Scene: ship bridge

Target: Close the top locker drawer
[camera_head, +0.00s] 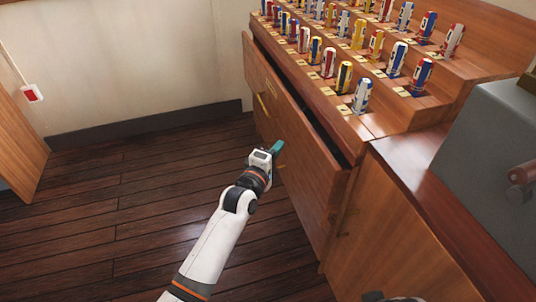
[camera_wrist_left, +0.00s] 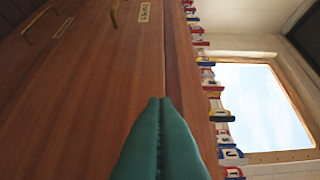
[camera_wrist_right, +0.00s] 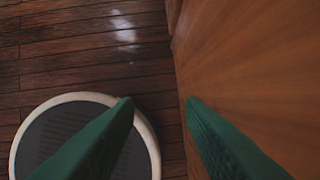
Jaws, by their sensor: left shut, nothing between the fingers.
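The top locker drawer (camera_head: 311,165) has a wooden front standing out from the cabinet, with a dark gap behind its upper edge, so it is partly open. The left wrist view shows a wooden front (camera_wrist_left: 95,90) with brass handles and pale labels. My left gripper (camera_head: 277,148) is shut and empty, its green fingertips close to the drawer front; I cannot tell if they touch. The shut fingers also show in the left wrist view (camera_wrist_left: 159,102). My right gripper (camera_wrist_right: 157,103) is open and empty beside a wooden panel, over the floor.
Several coloured flag rolls (camera_head: 362,95) stand in the stepped rack (camera_head: 395,118) above the drawer. A grey box (camera_head: 495,140) sits on the cabinet at the right. A wooden panel (camera_head: 18,140) stands at the far left. The dark plank floor (camera_head: 120,190) left of my arm is clear.

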